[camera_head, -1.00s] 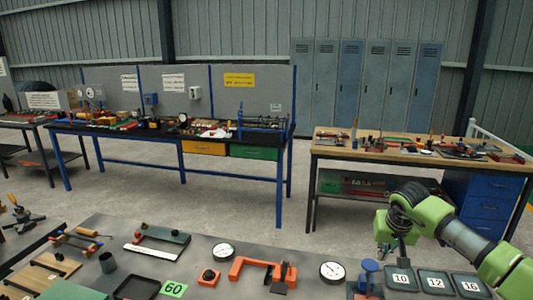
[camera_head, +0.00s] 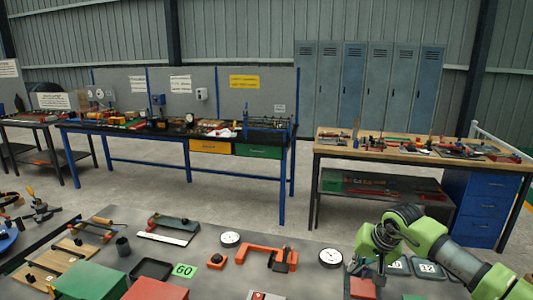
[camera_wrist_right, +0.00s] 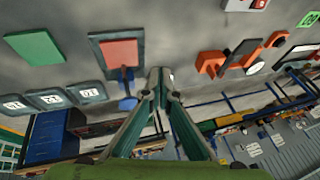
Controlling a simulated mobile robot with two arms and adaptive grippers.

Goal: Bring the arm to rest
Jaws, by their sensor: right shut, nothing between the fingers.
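My right arm comes in from the lower right of the head view. Its green gripper (camera_head: 379,274) hangs down above the right part of the grey table (camera_head: 325,286), in front of the numbered trays (camera_head: 426,270). In the right wrist view its two fingers (camera_wrist_right: 159,76) meet at the tips, with nothing between them. Beside the fingertips in that view is a tray with a red square (camera_wrist_right: 118,52) and a blue part. I cannot tell how high the fingertips are above the table. My left gripper is not in view.
An orange clamp (camera_head: 262,254), white dials (camera_head: 330,257), a green block (camera_head: 88,281) and a red block (camera_head: 155,290) are on the table. Behind stand a wooden-topped bench (camera_head: 400,146) and a black bench (camera_head: 110,128), with open floor between.

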